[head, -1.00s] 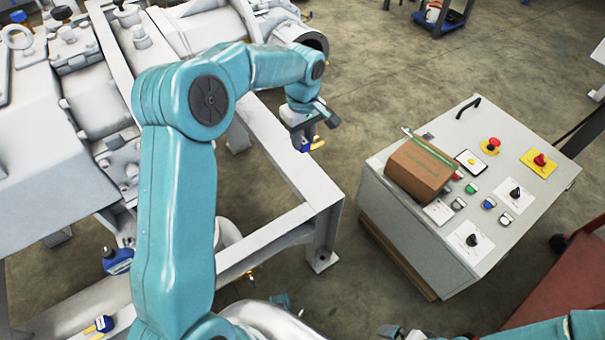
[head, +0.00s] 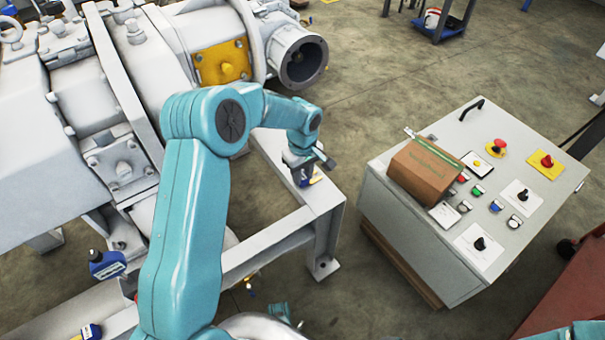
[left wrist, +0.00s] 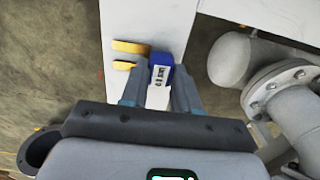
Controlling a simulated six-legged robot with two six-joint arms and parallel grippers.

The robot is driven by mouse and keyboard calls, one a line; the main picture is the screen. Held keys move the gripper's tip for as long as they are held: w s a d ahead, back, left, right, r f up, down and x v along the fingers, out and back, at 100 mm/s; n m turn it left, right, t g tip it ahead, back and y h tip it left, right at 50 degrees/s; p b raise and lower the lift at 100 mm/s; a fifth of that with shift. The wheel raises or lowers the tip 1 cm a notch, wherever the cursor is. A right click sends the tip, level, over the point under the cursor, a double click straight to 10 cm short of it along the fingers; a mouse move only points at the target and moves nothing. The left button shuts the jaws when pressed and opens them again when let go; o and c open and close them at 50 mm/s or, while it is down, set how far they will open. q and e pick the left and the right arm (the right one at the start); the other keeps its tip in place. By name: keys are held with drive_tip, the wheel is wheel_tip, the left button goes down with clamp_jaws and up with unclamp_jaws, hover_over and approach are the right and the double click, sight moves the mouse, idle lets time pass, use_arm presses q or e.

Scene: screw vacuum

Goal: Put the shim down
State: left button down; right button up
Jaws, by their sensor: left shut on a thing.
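My left gripper (head: 304,178) is over the end of the white frame beam (head: 322,200), near its corner. In the left wrist view its fingers (left wrist: 158,88) are shut on the shim (left wrist: 160,72), a small blue and white piece with a printed label. Two yellow strips (left wrist: 130,47) show just left of the shim, over the white beam. I cannot tell whether they are joined to it. In the head view the shim is small and partly hidden by the gripper, and I cannot tell whether it touches the beam. My right gripper is out of view.
A control cabinet (head: 405,238) with buttons, knobs and a brown box (head: 425,170) stands to the right. The grey vacuum machine (head: 155,68) fills the upper left. Two blue items (head: 106,264) (head: 90,331) are at the lower left.

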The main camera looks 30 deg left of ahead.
sight(303, 176)
use_arm(q)
drive_tip(key=shift+f, duration=0.2)
drive_tip(key=c, duration=0.8)
unclamp_jaws()
drive_tip(key=shift+c, duration=0.2)
drive_tip(key=shift+r, duration=0.2)
drive_tip(key=shift+r, duration=0.35)
wheel_tip(303, 176, up, 11)
drive_tip(key=p, duration=0.3)
drive_tip(key=shift+r, duration=0.2)
drive_tip(key=shift+s, duration=0.1)
